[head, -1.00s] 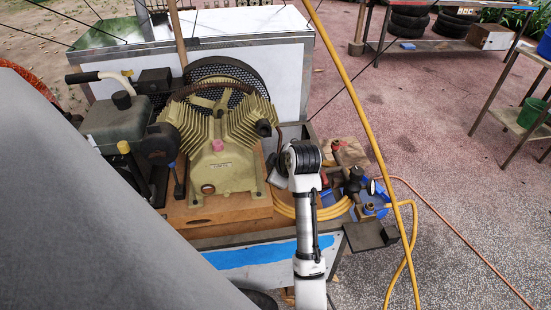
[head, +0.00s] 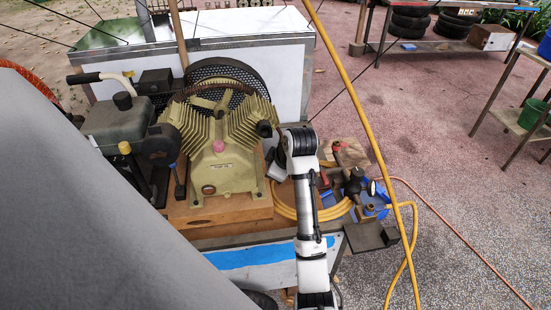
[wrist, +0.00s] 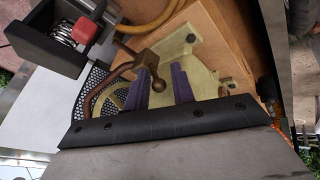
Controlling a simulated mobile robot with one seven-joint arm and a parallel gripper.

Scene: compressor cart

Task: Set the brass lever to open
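In the wrist view the brass lever (wrist: 147,58) is a dull brown-gold bar with a round ball end, attached near a curved copper pipe. Its ball end sits in the gap between the two purple-blue fingers of my gripper (wrist: 161,84). The fingers are apart, with a visible gap on either side of the ball; I cannot tell whether they are at its exact depth. In the head view the lever and gripper cannot be made out behind my white arm. The pale green-gold compressor (head: 221,150) stands on a wooden base and also shows in the wrist view (wrist: 200,62).
A black box (wrist: 42,38) with a spring and red knob (wrist: 84,31) is close by in the wrist view. In the head view a yellow hose (head: 352,95) crosses right of my arm. Fittings and a gauge (head: 372,188) crowd the cart's right side. Open floor lies further right.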

